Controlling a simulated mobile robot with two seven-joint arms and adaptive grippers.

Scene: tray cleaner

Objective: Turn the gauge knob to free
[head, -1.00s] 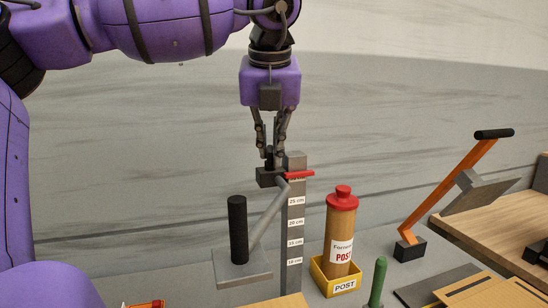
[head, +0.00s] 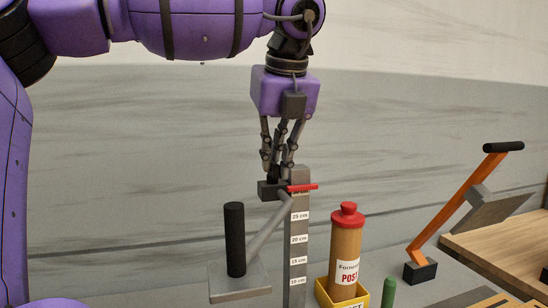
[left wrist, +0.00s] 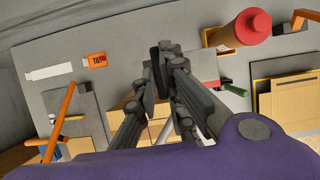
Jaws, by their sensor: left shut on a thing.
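The gauge is a grey upright post (head: 299,245) with white height labels. A dark sliding block (head: 268,191) and a red pointer (head: 303,188) sit near its top. A grey arm slopes from the block down to a plate (head: 240,278) with a black upright handle (head: 235,240). My left gripper (head: 276,176) points down and is shut on the small dark knob (head: 273,172) on top of the block; its fingers hide much of the knob. In the left wrist view the left fingers (left wrist: 160,60) are close together, and the knob cannot be made out. My right gripper is not in view.
A tube with a red cap (head: 347,245) stands in a yellow holder (head: 341,298) right of the post. A green peg (head: 388,293) is beside it. An orange lever (head: 460,197) rises at the right near a wooden board (head: 505,245).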

